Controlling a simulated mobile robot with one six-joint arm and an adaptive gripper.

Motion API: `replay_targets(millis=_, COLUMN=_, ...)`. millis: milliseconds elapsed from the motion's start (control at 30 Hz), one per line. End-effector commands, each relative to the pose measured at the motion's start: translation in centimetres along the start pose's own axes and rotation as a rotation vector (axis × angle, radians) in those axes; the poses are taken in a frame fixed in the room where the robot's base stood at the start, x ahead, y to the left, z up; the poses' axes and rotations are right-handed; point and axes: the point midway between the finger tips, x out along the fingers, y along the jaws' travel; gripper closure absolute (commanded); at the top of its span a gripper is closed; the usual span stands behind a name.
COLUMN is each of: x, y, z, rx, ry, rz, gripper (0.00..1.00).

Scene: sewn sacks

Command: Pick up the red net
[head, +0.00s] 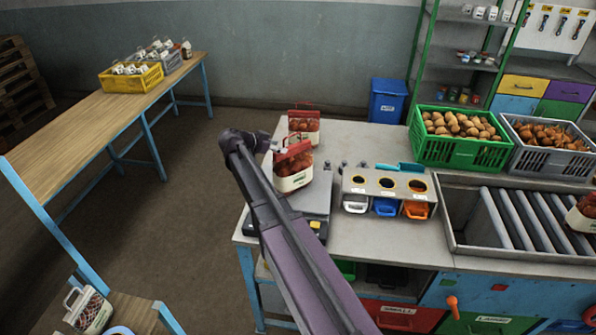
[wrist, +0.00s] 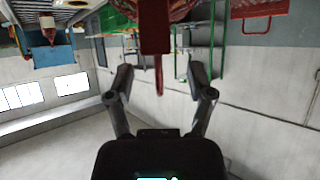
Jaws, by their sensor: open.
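Two red nets of brown produce with white bands stand on the workbench. The nearer red net (head: 293,178) is on a grey scale (head: 312,200); the other red net (head: 305,124) is just behind it. My gripper (head: 272,143) is at the upper left of the nearer net, close to its red top. In the wrist view, my gripper (wrist: 160,78) is open, and a red strip of a net (wrist: 155,30) hangs between or in front of its fingers. I cannot tell whether they touch it.
A holder with several bins (head: 385,187) stands right of the scale. A green crate (head: 460,150) and a grey crate (head: 550,145) are behind. Another net (head: 583,212) lies by the rollers (head: 520,220). A wooden table (head: 100,110) is at left, with open floor between.

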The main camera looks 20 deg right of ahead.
Motion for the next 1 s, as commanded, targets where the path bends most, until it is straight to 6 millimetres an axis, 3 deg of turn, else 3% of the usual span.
replay_targets(millis=367, x=0.2, y=0.0, z=0.1, rx=0.000, ry=0.000, rz=-0.001, gripper=0.31)
replay_targets(millis=800, x=4.4, y=0.3, z=0.4, rx=-0.001, ry=0.000, rz=-0.001, gripper=0.31)
replay_targets(millis=1000, x=5.1, y=0.3, z=0.3, rx=-0.001, ry=0.000, rz=-0.002, gripper=0.31)
